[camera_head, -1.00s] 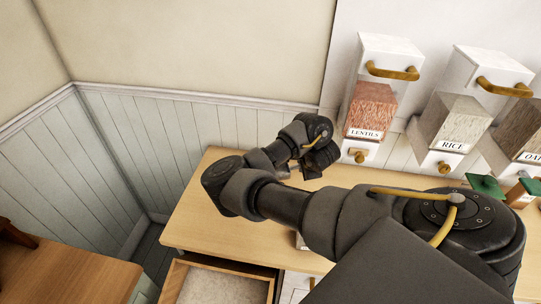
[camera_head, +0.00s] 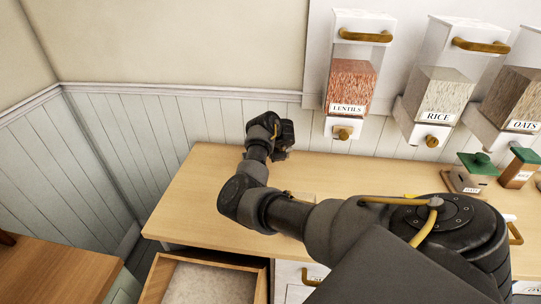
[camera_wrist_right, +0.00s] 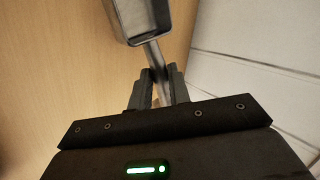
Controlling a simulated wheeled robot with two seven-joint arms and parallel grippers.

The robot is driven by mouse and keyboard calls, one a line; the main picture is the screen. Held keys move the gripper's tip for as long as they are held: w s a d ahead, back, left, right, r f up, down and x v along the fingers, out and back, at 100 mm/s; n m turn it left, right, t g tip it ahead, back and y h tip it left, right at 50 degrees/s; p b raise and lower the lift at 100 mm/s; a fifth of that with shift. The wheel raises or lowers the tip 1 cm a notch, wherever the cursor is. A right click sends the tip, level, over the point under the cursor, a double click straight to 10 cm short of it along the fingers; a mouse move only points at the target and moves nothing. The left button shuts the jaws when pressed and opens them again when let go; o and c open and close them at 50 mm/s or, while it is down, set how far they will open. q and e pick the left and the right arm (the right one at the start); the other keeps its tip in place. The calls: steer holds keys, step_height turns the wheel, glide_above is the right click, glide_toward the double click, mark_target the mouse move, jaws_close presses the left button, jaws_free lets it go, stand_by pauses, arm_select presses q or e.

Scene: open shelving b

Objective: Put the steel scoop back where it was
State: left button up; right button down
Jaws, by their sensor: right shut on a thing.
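The steel scoop (camera_wrist_right: 146,18) shows in the right wrist view, with its square-edged metal bowl at the top of the picture. My right gripper (camera_wrist_right: 162,78) is shut on its thin handle. Behind the scoop are a wooden surface and pale panelling. In the head view my right gripper (camera_head: 281,153) is at the back left of the wooden counter (camera_head: 215,200), near the panelled wall. I cannot make out the scoop clearly there. My left gripper is not in view.
Wall dispensers of lentils (camera_head: 351,84), rice (camera_head: 443,92) and oats (camera_head: 515,97) hang at the back right. Green-topped containers (camera_head: 468,172) stand on the right of the counter. A drawer (camera_head: 150,292) with pale contents is open in front. The counter's left part is clear.

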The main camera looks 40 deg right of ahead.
steer(key=f, duration=0.1)
steer(key=w+f, duration=0.1)
steer(key=f, duration=0.1)
steer(key=shift+f, duration=0.35)
steer(key=shift+s, duration=0.15)
steer(key=c, duration=1.4)
jaws_free()
steer(key=shift+f, duration=0.1)
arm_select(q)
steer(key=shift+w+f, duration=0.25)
arm_select(e)
steer(key=shift+o, duration=0.4)
